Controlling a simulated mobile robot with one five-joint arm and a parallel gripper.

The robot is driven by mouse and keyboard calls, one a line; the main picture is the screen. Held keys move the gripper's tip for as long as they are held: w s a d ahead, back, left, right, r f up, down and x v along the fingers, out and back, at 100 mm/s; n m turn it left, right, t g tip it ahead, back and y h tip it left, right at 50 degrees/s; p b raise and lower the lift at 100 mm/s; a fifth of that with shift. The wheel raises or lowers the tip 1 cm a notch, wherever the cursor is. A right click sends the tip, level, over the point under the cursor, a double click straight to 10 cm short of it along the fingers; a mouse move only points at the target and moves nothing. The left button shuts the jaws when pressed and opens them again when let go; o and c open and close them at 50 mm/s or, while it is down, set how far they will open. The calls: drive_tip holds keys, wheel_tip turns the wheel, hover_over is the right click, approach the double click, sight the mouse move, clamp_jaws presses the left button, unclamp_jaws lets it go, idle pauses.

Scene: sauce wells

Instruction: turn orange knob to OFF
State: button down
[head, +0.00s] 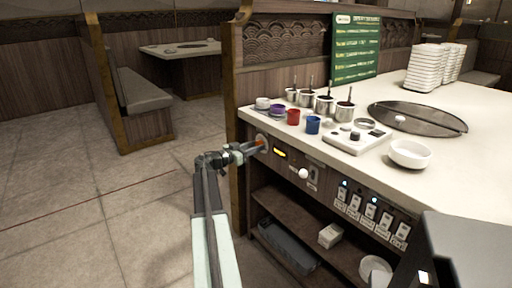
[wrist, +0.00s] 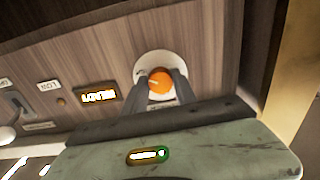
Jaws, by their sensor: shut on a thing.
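The orange knob (wrist: 160,81) sits on a round white dial plate (wrist: 150,66) on the wood front panel, in the upper middle of the wrist view. In the head view the knob (head: 261,142) shows at the left end of the counter front. My gripper (wrist: 163,82) is shut on the knob, with one dark finger on each side of it. It also shows in the head view (head: 258,146), reaching the panel from the left. A lit yellow display (wrist: 97,95) is left of the knob in the wrist view; the dial markings are too small to read.
A white ball-shaped handle (head: 303,173) and a row of lit switches (head: 371,212) are on the panel to the right. Sauce wells (head: 325,104), cups and a white bowl (head: 410,154) stand on the counter (head: 455,165). The floor (head: 100,200) at left is clear.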

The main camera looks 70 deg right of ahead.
drive_tip(key=shift+a+n, duration=0.2)
drive_tip(key=shift+n, duration=0.3)
drive_tip(key=n, duration=2.2)
drive_tip(key=shift+s+r, duration=0.1)
drive_tip(key=shift+s, duration=0.05)
drive_tip(key=shift+n, duration=0.3)
idle(0.4)
drive_tip(key=c, duration=1)
unclamp_jaws()
